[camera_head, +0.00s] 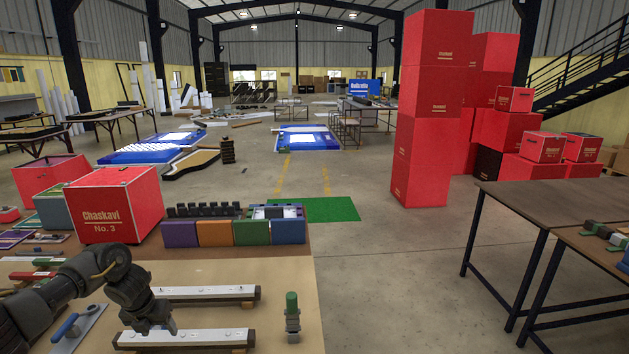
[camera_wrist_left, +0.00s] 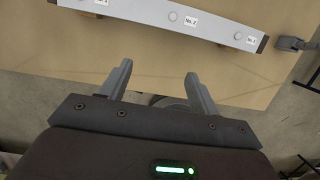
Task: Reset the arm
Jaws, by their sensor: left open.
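My left arm comes in from the left in the head view, with the left gripper (camera_head: 160,322) low over the near end of the workbench. In the left wrist view the two fingers of the left gripper (camera_wrist_left: 158,85) stand apart with nothing between them. Beyond the fingertips lies a white strip with number labels (camera_wrist_left: 175,18), apart from the gripper. In the head view two such strips on dark bases lie on the bench: a nearer one (camera_head: 195,338) beside the gripper and a farther one (camera_head: 210,293). My right gripper does not show.
A green-topped tool (camera_head: 292,312) stands right of the strips. A blue-handled trowel (camera_head: 68,328) lies by my left arm. A red box (camera_head: 115,205) and several coloured bins (camera_head: 215,232) line the bench's back. Dark tables (camera_head: 560,205) stand at right, with open floor between.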

